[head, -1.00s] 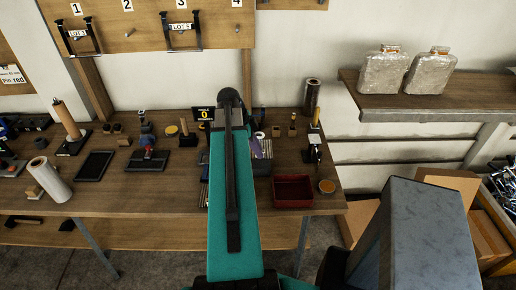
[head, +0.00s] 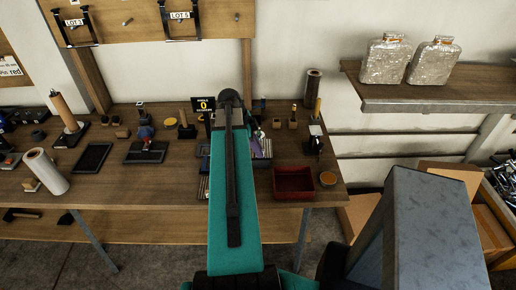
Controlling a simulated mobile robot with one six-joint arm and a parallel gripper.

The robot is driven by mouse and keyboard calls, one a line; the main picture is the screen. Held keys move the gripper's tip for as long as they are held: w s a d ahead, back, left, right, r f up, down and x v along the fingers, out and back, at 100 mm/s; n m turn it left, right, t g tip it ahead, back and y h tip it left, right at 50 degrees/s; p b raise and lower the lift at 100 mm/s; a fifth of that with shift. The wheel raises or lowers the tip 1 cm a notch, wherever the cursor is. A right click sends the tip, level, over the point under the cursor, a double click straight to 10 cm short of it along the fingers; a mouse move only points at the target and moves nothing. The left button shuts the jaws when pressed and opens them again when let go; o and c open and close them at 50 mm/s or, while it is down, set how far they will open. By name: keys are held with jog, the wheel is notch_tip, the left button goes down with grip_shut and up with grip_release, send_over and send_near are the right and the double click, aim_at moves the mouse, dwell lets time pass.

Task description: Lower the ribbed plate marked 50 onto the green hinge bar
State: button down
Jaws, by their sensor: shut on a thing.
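My gripper is not seen in the head view; my teal arm reaches over the workbench and hides its far end and the bench behind it. I cannot make out the ribbed plate marked 50 or the green hinge bar. A black sign with a yellow 0 (head: 203,105) stands at the back of the bench, just left of my arm. Greyish edges of something show on both sides of the arm, too small to identify.
The wooden bench (head: 140,188) holds a red tray (head: 294,183), a white roll (head: 46,172), a dark flat tray (head: 92,158) and several small stands. Two silvery bottles (head: 385,60) stand on a wall shelf (head: 440,96) at right. Bench front left of my arm is clear.

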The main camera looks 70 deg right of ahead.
jog(key=shift+f+b, duration=0.3)
jog(key=shift+f, duration=0.35)
jog(key=c, duration=1.6)
grip_release()
jog(key=shift+c, duration=0.2)
jog(key=b+v, duration=0.3)
jog(key=v, duration=1)
jog(key=shift+r, duration=0.35)
jog(key=shift+w+r, duration=0.1)
jog(key=shift+w, duration=0.05)
